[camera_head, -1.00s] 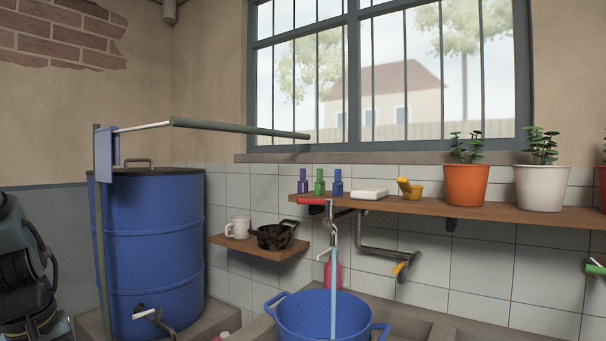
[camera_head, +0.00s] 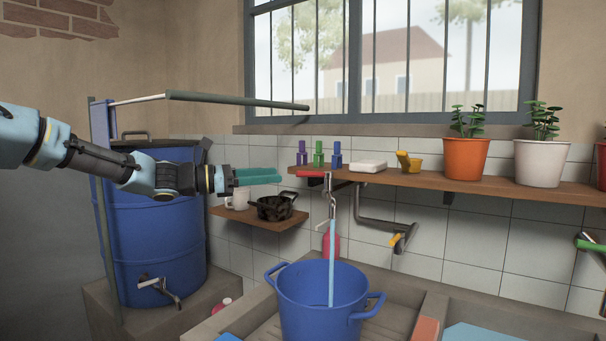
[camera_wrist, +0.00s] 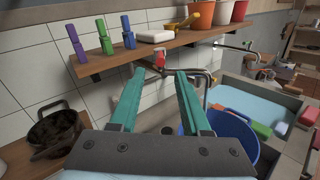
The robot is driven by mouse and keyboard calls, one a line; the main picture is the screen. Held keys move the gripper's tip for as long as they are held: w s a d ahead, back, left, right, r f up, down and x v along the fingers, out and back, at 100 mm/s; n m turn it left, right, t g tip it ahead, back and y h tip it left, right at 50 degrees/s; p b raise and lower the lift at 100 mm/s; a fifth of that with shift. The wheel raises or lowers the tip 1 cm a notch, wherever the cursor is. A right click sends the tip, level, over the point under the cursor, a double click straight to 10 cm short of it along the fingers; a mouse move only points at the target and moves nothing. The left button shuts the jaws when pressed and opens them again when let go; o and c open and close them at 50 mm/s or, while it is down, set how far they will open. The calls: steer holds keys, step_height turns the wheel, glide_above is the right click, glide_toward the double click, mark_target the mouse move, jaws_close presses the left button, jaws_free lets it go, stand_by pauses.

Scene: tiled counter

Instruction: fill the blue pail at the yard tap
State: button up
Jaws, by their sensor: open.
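The blue pail (camera_head: 300,315) stands upright in the sink below the tap; part of it shows at the right in the wrist view (camera_wrist: 241,140). The yard tap has a red lever (camera_head: 311,174) and a metal spout (camera_head: 332,205). A pale blue water stream (camera_head: 332,255) runs from the spout down to the pail. The water level inside is not clear. My gripper (camera_head: 280,176) is open and empty, its teal fingers pointing right, just left of the red lever. In the wrist view, the lever (camera_wrist: 160,58) shows ahead between the fingertips (camera_wrist: 160,73).
A small lower shelf (camera_head: 262,218) holds a white mug (camera_head: 237,199) and a dark pan (camera_head: 276,207). A blue barrel (camera_head: 160,240) stands left, behind my arm. A bent pipe (camera_head: 375,221) is right of the tap.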

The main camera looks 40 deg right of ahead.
mark_target(303, 174)
steer(key=p+x, duration=0.2)
steer(key=x, duration=0.7)
steer(key=shift+f, duration=0.1)
jaws_close()
stand_by(1.2)
